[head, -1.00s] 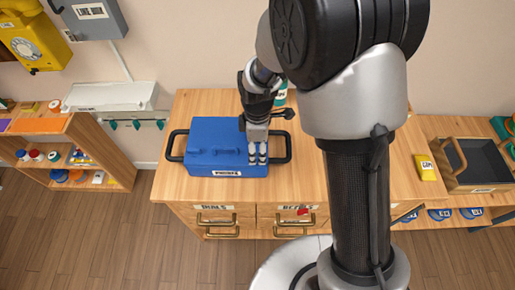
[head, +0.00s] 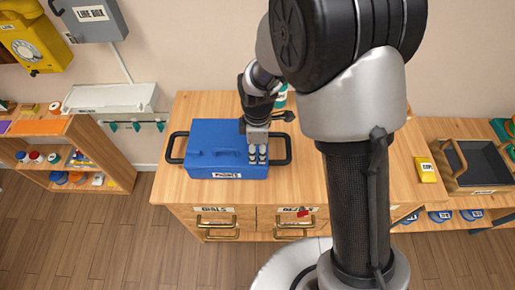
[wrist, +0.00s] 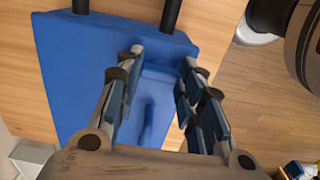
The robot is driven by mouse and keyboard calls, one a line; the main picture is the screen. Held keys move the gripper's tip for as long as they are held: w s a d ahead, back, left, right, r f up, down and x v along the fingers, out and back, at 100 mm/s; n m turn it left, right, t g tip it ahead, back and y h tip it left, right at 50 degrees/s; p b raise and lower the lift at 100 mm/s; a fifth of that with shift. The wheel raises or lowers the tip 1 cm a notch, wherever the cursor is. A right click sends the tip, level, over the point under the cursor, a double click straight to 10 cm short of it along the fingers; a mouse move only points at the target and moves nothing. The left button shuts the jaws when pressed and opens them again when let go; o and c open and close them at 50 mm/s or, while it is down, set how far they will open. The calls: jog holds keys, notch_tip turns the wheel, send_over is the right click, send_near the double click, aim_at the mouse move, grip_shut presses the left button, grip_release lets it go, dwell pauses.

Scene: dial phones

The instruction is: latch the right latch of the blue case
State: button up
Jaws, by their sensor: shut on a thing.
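The blue case (head: 215,148) stands shut on the wooden counter, with a black handle at each end and a label reading PHONES on its front. My gripper (head: 258,157) points down over the right end of the case. In the wrist view my gripper (wrist: 165,62) has its two fingers on either side of a raised blue part (wrist: 160,74), which looks like the right latch. It is shut on this part. The fingers hide much of the latch, and I cannot tell its exact angle.
The right black handle (head: 289,149) is close beside my gripper. A green bottle (head: 281,98) stands behind. A yellow box (head: 426,170) and a dark tray (head: 478,157) are to the right, beyond my arm. Drawers (head: 218,219) are below the counter top.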

jog(key=shift+m, duration=0.3)
jog(key=m+p, duration=0.1)
jog(key=m, duration=0.3)
jog(key=m+p, duration=0.1)
jog(key=m, duration=0.3)
jog(key=m+p, duration=0.1)
jog(key=m, duration=0.8)
jog(key=shift+p, duration=0.4)
jog(key=shift+m, duration=0.3)
jog(key=o, duration=1.1)
jog(key=shift+c, duration=0.2)
